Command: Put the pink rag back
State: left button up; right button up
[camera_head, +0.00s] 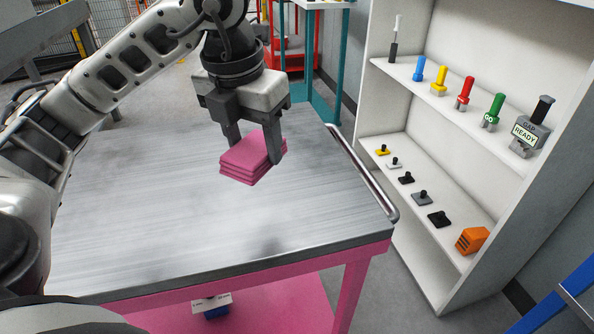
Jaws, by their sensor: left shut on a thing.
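The pink rag (250,158) is a folded stack of several layers. My left gripper (256,150) comes down over it from above and is shut on it, with a finger on either side. The rag is over the metal top of the pink cart (150,220); whether it touches the top or hangs slightly above it, I cannot tell. My right gripper is not in view.
A white shelf unit (375,100) stands at the right with coloured tools on the upper shelf, small knobbed parts and an orange block (471,240) below. A metal handle rail (362,175) edges the cart. The rest of the cart top is clear.

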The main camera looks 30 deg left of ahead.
pick_arm(q)
jog(key=w+f, duration=0.3)
jog(key=w, duration=0.4)
jog(key=p, duration=0.1)
send_near(298, 177)
jog(key=shift+s+f, duration=0.15)
jog(key=shift+f, duration=0.4)
jog(key=shift+w+f, duration=0.4)
jog(key=shift+f, duration=0.1)
jog(key=shift+w+f, duration=0.1)
jog(key=shift+f, duration=0.75)
jog(key=shift+w+f, duration=0.15)
jog(key=shift+f, duration=0.75)
jog(key=shift+f, duration=0.2)
jog(key=o, duration=0.9)
jog(key=shift+o, duration=0.2)
